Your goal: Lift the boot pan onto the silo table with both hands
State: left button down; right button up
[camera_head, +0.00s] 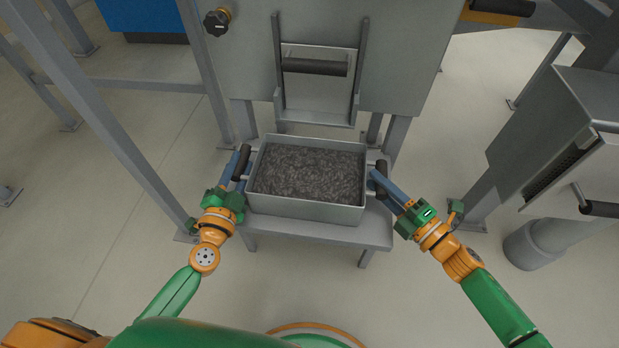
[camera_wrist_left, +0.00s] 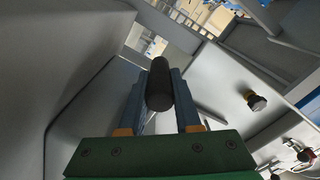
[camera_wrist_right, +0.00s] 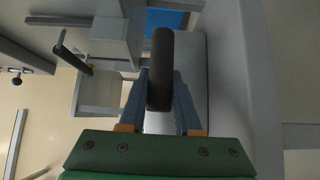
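The boot pan (camera_head: 305,210) is a grey rectangular pan filled with dark granular material. In the head view it is level over the grey silo table (camera_head: 318,234), below the silo front; I cannot tell whether a small gap is under it. My left gripper (camera_head: 239,165) has its fingers closed around the black handle (camera_wrist_left: 158,84) at the pan's left end. My right gripper (camera_head: 379,176) has its fingers closed around the black handle (camera_wrist_right: 161,70) at the right end. The pan's underside is hidden.
The silo front (camera_head: 240,75) rises right behind the pan, with a black-handled slide gate (camera_head: 315,67) above it. A grey frame post (camera_head: 120,130) stands at left. A grey machine housing (camera_head: 550,130) stands at right. Open floor lies around the table.

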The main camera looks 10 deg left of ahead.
grip_shut()
dwell(1.1)
jog(key=shift+w+r, duration=0.1)
jog(key=shift+r, duration=0.1)
